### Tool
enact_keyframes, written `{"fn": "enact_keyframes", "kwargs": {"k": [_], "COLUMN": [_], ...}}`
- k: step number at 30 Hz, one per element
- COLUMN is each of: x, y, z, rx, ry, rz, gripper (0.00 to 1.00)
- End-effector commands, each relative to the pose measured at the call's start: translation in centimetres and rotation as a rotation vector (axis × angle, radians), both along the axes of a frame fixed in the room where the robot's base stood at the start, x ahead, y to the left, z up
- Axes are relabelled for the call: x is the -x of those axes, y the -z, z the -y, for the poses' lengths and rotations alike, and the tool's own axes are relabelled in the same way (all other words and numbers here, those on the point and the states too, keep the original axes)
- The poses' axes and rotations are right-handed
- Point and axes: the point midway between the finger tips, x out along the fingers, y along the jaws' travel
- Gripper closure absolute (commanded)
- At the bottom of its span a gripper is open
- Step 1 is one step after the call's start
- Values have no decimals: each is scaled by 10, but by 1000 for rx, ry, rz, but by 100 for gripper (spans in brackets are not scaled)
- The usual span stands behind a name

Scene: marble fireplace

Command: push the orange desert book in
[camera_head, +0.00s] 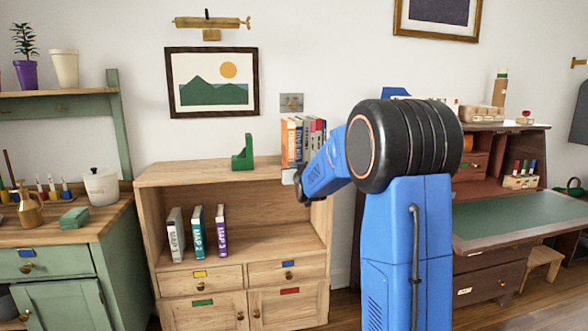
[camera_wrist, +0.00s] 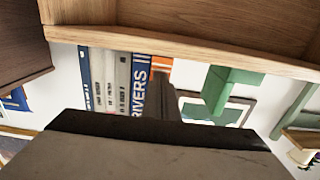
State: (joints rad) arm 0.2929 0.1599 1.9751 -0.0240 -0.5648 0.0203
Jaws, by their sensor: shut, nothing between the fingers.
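The orange desert book (camera_head: 288,143) stands upright at the left end of a row of books on top of the wooden cabinet. In the wrist view, which looks upside down, a strip of its orange spine (camera_wrist: 162,63) shows beside the blue and white RIVERS book (camera_wrist: 140,85). My gripper (camera_head: 301,192) is in front of the row, low near the cabinet's top front edge. In the wrist view my shut gripper (camera_wrist: 165,92) points toward the orange book and covers most of its spine. I cannot tell whether it touches the book.
A green bookend (camera_head: 243,156) stands left of the row, with bare cabinet top (camera_head: 205,172) between. Several grey and dark books stand to the right. Three map books (camera_head: 197,230) stand on the shelf below. A green workbench (camera_head: 70,235) is left, a brown desk (camera_head: 520,225) right.

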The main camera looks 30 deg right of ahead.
Motion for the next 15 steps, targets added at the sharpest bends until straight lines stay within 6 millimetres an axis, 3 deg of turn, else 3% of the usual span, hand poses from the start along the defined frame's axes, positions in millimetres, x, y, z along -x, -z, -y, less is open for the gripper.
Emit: {"fn": "enact_keyframes", "kwargs": {"k": [15], "x": [-5], "y": [0], "z": [1], "rx": [0], "ry": [0], "rz": [-1], "gripper": [100]}}
